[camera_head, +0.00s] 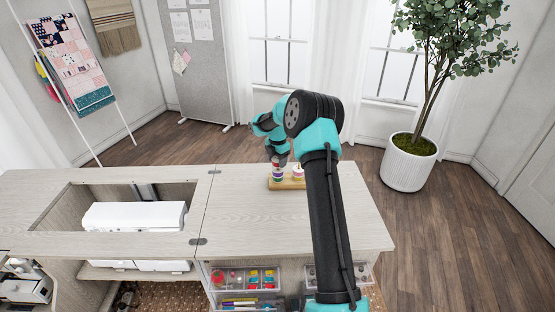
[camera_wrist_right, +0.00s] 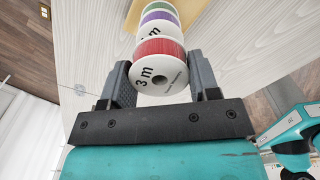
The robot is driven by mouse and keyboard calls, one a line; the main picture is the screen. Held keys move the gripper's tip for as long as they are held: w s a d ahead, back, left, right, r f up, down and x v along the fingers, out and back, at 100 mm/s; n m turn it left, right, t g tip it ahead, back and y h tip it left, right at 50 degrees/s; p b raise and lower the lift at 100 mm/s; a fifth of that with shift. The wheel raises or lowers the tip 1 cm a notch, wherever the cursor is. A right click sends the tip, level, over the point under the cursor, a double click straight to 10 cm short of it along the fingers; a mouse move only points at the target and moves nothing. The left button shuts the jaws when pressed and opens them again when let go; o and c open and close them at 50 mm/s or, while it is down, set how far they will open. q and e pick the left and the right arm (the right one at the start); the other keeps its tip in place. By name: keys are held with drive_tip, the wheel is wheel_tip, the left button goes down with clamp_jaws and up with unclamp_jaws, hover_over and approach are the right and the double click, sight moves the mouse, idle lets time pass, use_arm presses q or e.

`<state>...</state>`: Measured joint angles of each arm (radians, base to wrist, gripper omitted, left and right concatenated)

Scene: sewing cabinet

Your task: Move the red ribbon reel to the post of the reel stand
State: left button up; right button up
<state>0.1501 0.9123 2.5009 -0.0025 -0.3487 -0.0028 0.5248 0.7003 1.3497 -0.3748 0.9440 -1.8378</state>
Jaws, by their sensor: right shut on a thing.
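The red ribbon reel (camera_wrist_right: 158,47) is between the two fingers of my right gripper (camera_wrist_right: 160,80) in the right wrist view, its white "3 m" face toward the camera. My right gripper is shut on it. A purple reel (camera_wrist_right: 158,18) and a green-edged reel (camera_wrist_right: 152,6) line up just beyond it; I cannot tell whether the red one touches the purple one. In the head view my right gripper (camera_head: 278,160) is over the left part of the wooden reel stand (camera_head: 298,184), above stacked reels (camera_head: 277,177). My left gripper is not in view.
A second small stack of reels (camera_head: 298,173) stands on the stand's right part, close to my arm. A white sewing machine (camera_head: 135,216) sits in the cabinet opening at left. Open drawers (camera_head: 247,280) hold coloured supplies below the front edge. The tabletop (camera_head: 240,215) is otherwise clear.

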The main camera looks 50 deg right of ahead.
drive_tip(key=shift+f, duration=0.65)
drive_tip(key=o, duration=1)
wheel_tip(320, 180, up, 17)
drive_tip(key=shift+r, duration=0.2)
idle(0.3)
drive_tip(key=shift+f, duration=0.15)
idle(0.6)
wheel_tip(320, 180, down, 15)
drive_tip(key=shift+r, duration=0.1)
idle(0.5)
